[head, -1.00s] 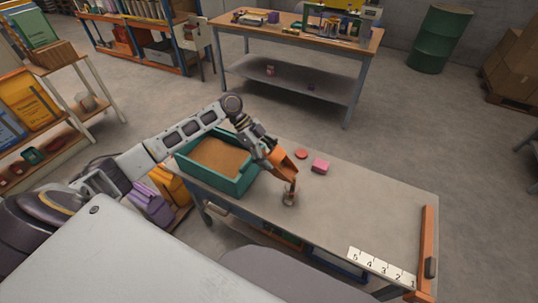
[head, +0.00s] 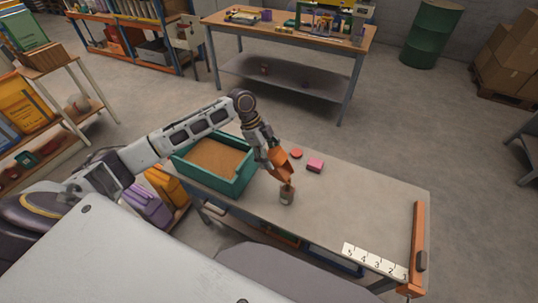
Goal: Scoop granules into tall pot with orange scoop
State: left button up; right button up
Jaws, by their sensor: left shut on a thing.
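My left gripper (head: 272,153) is shut on the orange scoop (head: 281,166) and holds it above the table, tipped steeply with its mouth downward. The small tall pot (head: 287,197) stands upright on the table right under the scoop's lower end. Brown shows at the scoop's mouth and at the pot's top; how full the pot is cannot be told. The teal bin (head: 236,187) of tan granules (head: 214,158) stands to the left of the scoop, below my left arm. My right gripper is not in view.
On the table (head: 340,205) lie a red disc (head: 296,153) and a pink block (head: 315,166) behind the pot. A numbered white strip (head: 374,262) and an orange bar (head: 417,240) are at the right end. The table's middle right is clear.

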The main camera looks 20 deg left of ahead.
pick_arm(q)
jog(key=shift+d+r+p, duration=0.15)
jog(key=shift+p, duration=0.4)
jog(key=shift+r+h, duration=0.5)
jog(key=shift+h, duration=0.4)
jog(key=shift+r+h, duration=0.25)
jog(key=shift+h, duration=0.35)
jog(key=shift+r+h+b, duration=0.5)
jog(key=shift+h+b, duration=0.25)
jog(key=shift+h, duration=0.25)
jog(key=shift+r, duration=0.2)
